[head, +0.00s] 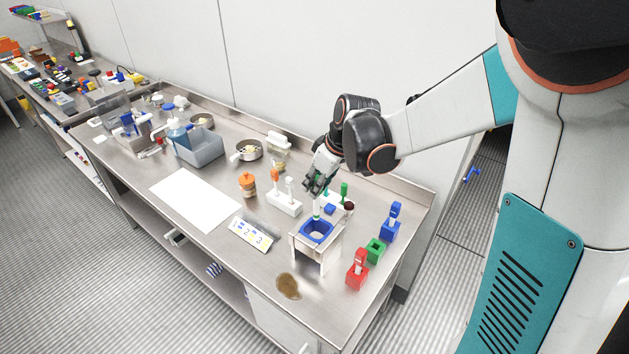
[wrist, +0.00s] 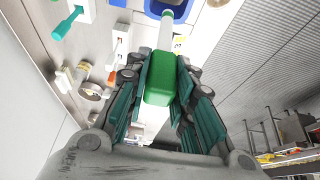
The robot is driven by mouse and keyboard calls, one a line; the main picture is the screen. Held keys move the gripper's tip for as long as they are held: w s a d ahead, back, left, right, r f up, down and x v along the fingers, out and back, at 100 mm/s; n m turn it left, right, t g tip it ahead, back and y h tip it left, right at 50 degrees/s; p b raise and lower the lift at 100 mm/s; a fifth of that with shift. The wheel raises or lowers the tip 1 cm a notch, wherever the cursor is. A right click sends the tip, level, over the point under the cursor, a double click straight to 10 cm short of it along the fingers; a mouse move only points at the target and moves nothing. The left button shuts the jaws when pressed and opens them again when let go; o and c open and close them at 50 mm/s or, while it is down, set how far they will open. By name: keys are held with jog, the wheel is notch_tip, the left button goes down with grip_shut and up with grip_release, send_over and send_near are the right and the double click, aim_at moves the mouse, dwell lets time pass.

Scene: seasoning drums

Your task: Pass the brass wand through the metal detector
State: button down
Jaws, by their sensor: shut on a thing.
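My gripper (head: 319,183) is shut on the green handle (wrist: 160,78) of a wand. The wand's pale rod (wrist: 165,34) points down from the handle; it also shows in the head view (head: 317,208), and I see no clear brass colour. What looks like the metal detector is a white stand with a square blue-rimmed opening (head: 304,231). The rod's lower end is at the blue opening, near its back side. I cannot tell whether the tip is above the rim or just inside. The blue rim (wrist: 186,10) is cut off at the top of the wrist view.
A white holder (head: 285,204) with an orange-handled wand stands left of the stand. A numbered card (head: 250,235) and a brown patch (head: 288,286) lie nearby. Red (head: 356,272), green (head: 375,250) and blue (head: 389,229) blocks stand to the right. A white sheet (head: 195,200) lies left.

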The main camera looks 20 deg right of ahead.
aim_at(317, 218)
jog(key=shift+f+b, duration=3.65)
jog(key=shift+f, duration=1.25)
jog(key=shift+r, duration=0.1)
